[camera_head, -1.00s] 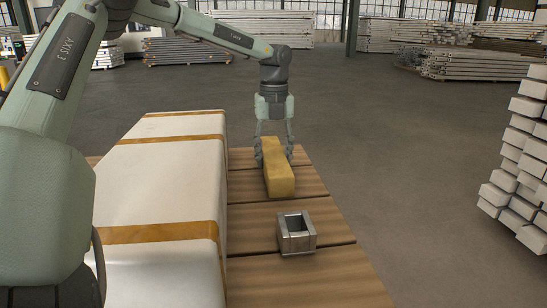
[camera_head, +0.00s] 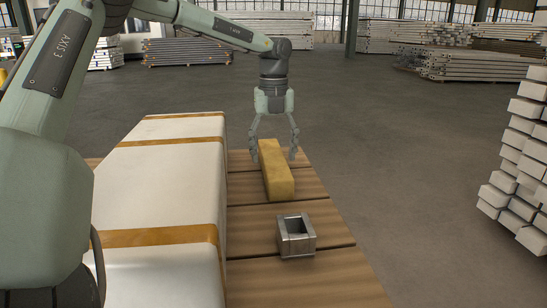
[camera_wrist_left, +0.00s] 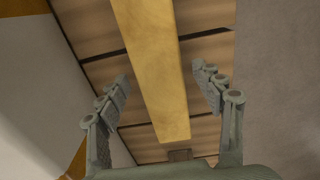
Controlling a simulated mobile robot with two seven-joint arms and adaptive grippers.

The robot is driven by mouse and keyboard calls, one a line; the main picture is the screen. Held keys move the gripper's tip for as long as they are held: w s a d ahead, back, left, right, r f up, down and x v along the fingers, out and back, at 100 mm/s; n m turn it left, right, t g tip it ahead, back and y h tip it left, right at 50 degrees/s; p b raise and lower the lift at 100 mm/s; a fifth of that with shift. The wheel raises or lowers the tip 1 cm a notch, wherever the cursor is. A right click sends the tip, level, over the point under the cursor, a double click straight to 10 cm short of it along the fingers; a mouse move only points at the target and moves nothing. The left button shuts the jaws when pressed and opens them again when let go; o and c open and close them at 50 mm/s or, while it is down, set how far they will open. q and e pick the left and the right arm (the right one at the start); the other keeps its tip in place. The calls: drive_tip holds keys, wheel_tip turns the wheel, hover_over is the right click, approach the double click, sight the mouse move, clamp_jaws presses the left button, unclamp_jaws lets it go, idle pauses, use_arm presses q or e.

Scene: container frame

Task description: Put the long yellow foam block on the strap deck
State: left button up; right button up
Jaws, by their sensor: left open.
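The long yellow foam block (camera_head: 275,172) lies lengthwise on the wooden plank deck (camera_head: 265,218), right of the large white wrapped load. My left gripper (camera_head: 274,157) is open at the far part of the block, its fingers spread to either side and apart from it. In the left wrist view the block (camera_wrist_left: 155,70) runs between the two open fingers of the gripper (camera_wrist_left: 165,90), with gaps on both sides. My right gripper is not in view. Nothing in view is clearly marked as the strap deck.
The white load (camera_head: 165,185) with orange straps (camera_head: 160,236) stands close to the block's left. A square metal frame (camera_head: 296,235) sits on the planks in front of the block. Open grey floor lies to the right, with stacked white beams (camera_head: 520,165) at the right edge.

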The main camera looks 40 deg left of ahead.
sight(274, 157)
use_arm(q)
wheel_tip(274, 157, up, 10)
drive_tip(key=p, duration=0.1)
drive_tip(key=shift+r+p, duration=0.15)
drive_tip(key=shift+p, duration=0.15)
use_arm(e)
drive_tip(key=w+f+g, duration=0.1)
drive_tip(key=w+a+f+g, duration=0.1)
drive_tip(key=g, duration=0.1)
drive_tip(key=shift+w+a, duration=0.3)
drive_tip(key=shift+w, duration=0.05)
